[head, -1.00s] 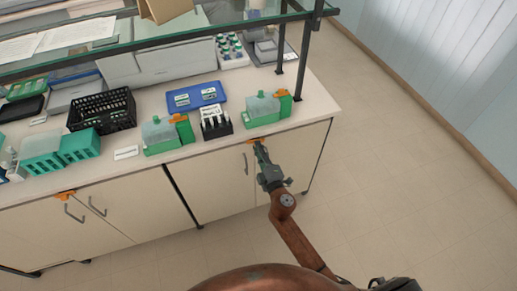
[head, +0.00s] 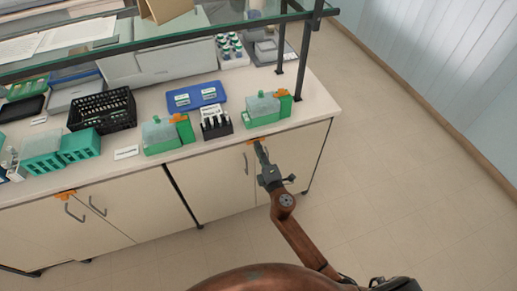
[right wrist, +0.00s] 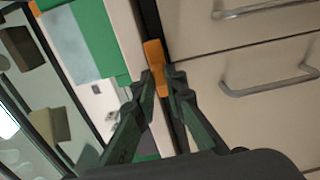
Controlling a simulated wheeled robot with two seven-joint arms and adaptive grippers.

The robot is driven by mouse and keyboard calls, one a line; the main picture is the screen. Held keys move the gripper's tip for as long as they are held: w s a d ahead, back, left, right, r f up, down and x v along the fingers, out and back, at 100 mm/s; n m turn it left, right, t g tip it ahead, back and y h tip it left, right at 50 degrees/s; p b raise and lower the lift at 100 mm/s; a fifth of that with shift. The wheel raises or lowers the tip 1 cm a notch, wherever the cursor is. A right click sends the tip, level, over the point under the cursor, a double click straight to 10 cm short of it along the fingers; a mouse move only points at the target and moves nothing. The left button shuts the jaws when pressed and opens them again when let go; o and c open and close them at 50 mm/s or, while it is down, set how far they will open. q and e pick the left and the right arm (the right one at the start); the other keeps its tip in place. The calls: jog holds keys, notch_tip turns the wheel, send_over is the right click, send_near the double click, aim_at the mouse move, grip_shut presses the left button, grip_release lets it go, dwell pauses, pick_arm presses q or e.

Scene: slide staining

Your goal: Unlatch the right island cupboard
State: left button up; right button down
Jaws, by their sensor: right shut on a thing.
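The right island cupboard has two cream doors, a left one (head: 212,188) and a right one (head: 298,160), under the worktop. An orange latch (head: 250,141) sits at the top of the seam between them. My right gripper (head: 259,146) reaches up to this latch from the front. In the right wrist view the orange latch (right wrist: 155,55) stands out between the fingertips, and my right gripper (right wrist: 158,80) is shut on it. In the head view the fingers partly hide the latch. My left gripper is not in view.
Grey door handles (right wrist: 268,85) are close beside the gripper. A green staining box (head: 262,110) stands on the worktop (head: 318,103) just above the latch. The left cupboard has its own orange latch (head: 65,194). The floor (head: 400,180) to the right is clear.

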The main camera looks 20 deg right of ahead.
jog(key=c, duration=2)
grip_release()
jog(key=shift+a, duration=0.1)
jog(key=shift+o, duration=0.2)
jog(key=s, duration=1.2)
jog(key=shift+d, duration=0.25)
